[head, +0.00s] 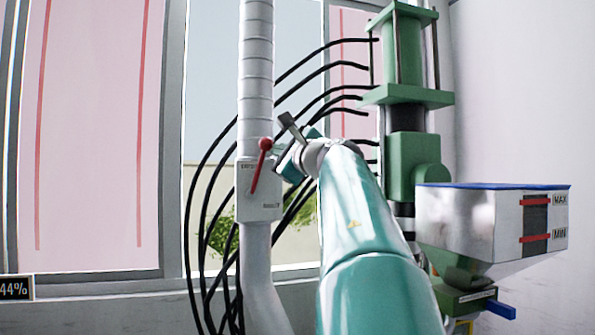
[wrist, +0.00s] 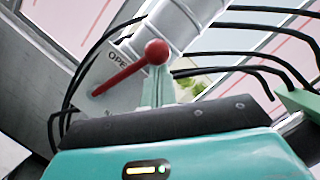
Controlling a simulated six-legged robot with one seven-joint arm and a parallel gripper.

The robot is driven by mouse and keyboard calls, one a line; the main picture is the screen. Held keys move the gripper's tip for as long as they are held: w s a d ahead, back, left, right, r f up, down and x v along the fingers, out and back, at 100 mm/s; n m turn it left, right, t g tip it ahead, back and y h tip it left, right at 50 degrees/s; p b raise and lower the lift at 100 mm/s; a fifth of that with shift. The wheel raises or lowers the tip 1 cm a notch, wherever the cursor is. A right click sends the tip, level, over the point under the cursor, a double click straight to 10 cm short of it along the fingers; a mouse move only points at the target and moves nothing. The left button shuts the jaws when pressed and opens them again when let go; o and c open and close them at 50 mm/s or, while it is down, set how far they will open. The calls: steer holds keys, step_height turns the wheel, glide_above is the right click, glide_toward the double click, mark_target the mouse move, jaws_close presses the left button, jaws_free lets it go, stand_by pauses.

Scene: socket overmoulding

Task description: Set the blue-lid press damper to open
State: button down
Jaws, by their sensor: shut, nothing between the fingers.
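The damper plate (head: 259,203) is a pale box on the grey duct. Its red lever (head: 258,168) has a round red knob at its upper end and points up, slightly right, toward the plate's upper label. In the wrist view the lever (wrist: 122,77) slants across the plate, and the label beside it starts with "OPE". My gripper (head: 283,163) is right beside the lever, just right of the knob. In the wrist view my gripper's fingers (wrist: 158,88) are shut and empty, just below the knob; I cannot tell whether they touch it. The blue-lid press's hopper (head: 460,215) has a blue top edge.
The ribbed duct (head: 257,70) rises above the plate. Several black hoses (head: 207,185) curve behind it toward the green press column (head: 404,150). A blue handle (head: 501,309) sticks out below the hopper. A window stands behind.

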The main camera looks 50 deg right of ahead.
mark_target(261, 145)
steer(key=shift+w+a+r+n+g+y, duration=0.1)
steer(key=shift+w+a+r+n+y, duration=0.15)
steer(key=shift+a+n, duration=0.3)
steer(key=shift+w+a+r+n+g+y, duration=0.1)
steer(key=shift+w+a+r+n+y, duration=0.15)
steer(key=shift+n, duration=0.4)
steer(key=shift+w+a+r+n+g+y, duration=0.1)
steer(key=shift+w+a+n, duration=0.1)
steer(key=shift+a+n, duration=0.35)
steer(key=shift+d, duration=0.1)
